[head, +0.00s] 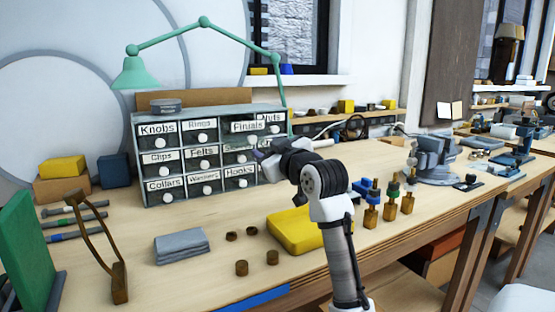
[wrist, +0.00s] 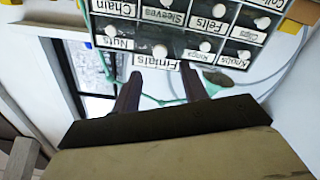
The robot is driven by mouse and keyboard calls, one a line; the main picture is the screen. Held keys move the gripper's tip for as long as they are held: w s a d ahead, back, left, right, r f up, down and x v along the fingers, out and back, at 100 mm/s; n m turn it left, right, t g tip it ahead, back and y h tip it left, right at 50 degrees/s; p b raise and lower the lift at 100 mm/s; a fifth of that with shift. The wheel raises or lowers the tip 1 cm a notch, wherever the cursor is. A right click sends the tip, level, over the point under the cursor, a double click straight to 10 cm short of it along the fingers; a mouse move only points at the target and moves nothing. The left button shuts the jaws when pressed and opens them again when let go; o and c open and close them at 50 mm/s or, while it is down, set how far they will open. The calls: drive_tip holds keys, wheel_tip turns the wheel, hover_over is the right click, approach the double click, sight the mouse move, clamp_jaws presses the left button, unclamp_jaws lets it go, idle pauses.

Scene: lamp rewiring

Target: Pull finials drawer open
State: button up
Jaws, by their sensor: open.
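The finials drawer (head: 247,127) is in the top row of the small cabinet (head: 166,122), with its label readable. Its front appears to stand out a little from its neighbours in both views. In the wrist view the finials drawer (wrist: 155,63) appears upside down, with its white round knob (wrist: 160,50). My gripper (head: 261,152) is in front of the cabinet's right part. In the wrist view my gripper (wrist: 160,78) is open, its two dark fingers apart. The knob shows beyond and between the fingertips, and nothing is held. In the head view the gripper hides part of the lower right drawers.
A green lamp (head: 133,72) arches over the cabinet. A yellow pad (head: 298,230) lies on the bench below my arm, with small brown pieces (head: 242,267) to its left. A grey cloth stack (head: 181,246) lies at front left.

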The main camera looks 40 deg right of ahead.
drive_tip(key=shift+v, duration=2.35)
drive_tip(key=shift+w, duration=0.1)
